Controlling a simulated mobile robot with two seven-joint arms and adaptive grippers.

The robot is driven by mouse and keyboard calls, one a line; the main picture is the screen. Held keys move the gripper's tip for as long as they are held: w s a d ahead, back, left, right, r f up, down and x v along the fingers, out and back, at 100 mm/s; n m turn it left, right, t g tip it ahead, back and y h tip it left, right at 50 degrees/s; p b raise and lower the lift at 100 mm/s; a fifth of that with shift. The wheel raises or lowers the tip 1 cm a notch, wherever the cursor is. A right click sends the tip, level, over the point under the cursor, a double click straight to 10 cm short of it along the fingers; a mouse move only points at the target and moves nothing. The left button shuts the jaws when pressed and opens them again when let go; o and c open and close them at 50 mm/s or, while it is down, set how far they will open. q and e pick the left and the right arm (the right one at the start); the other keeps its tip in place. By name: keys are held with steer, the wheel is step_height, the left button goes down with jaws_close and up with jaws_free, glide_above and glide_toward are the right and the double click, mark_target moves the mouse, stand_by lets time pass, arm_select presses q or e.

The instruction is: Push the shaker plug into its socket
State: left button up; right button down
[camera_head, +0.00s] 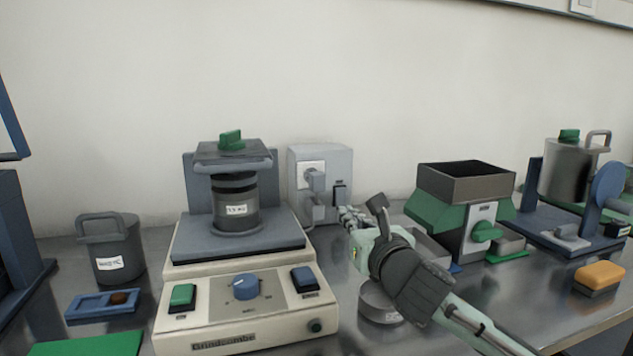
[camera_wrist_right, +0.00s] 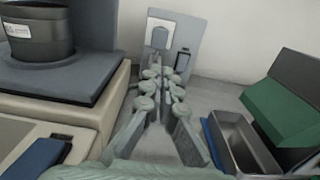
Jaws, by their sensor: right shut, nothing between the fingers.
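The grey socket box (camera_head: 336,160) stands against the wall behind the shaker (camera_head: 240,300); it also shows in the right wrist view (camera_wrist_right: 182,28). The grey plug (camera_head: 316,181) is at the pale socket plate on the box's front, and its cord hangs below. In the wrist view the plug (camera_wrist_right: 159,38) is straight ahead, above my fingertips. I cannot tell how deep it sits. My right gripper (camera_head: 346,214) is shut and empty, in front of and below the box; its fingers (camera_wrist_right: 159,73) point at it. My left gripper is not in view.
A clamped jar (camera_head: 235,207) stands on the shaker, left of my right gripper. A green hopper machine (camera_head: 466,210) with a metal tray (camera_wrist_right: 238,140) is close on the right. A round metal dish (camera_head: 378,303) lies below my right arm.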

glide_toward(321, 185)
steer(key=x, duration=0.6)
steer(key=shift+w+a+p, duration=0.15)
steer(key=shift+w+p, duration=0.1)
steer(key=shift+p, duration=0.05)
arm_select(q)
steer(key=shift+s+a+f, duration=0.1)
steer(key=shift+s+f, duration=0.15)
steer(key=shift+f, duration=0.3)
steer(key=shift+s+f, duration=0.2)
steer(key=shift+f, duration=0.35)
arm_select(e)
steer(key=shift+w, duration=0.15)
